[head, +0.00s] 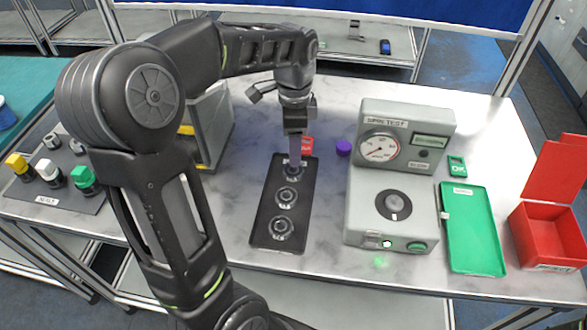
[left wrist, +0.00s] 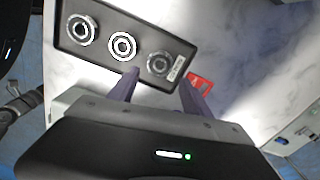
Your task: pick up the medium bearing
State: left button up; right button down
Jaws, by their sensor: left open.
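A black tray (head: 266,222) on the bench holds three ring-shaped metal bearings in a row: a far one (head: 292,172), a middle one (head: 287,197) and a near one (head: 282,229). I cannot tell by size which is the medium one. My left gripper (head: 294,163) points down above the far end of the tray and partly hides the far bearing. In the left wrist view my left gripper (left wrist: 160,77) is open and empty, with the far bearing (left wrist: 159,63) beyond and between its fingertips. The middle bearing (left wrist: 122,45) lies to the left. My right gripper is not in view.
A grey tester with a dial (head: 361,219) stands right of the tray, with a green tray (head: 470,229) and an open red box (head: 546,240) beyond it. A grey box (head: 214,127) stands left.

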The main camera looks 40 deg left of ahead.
pick_arm(q)
jog(key=shift+f, duration=1.05)
jog(key=shift+f+p, duration=0.8)
jog(key=shift+f, duration=1.8)
jog(key=shift+s, duration=0.1)
grip_shut()
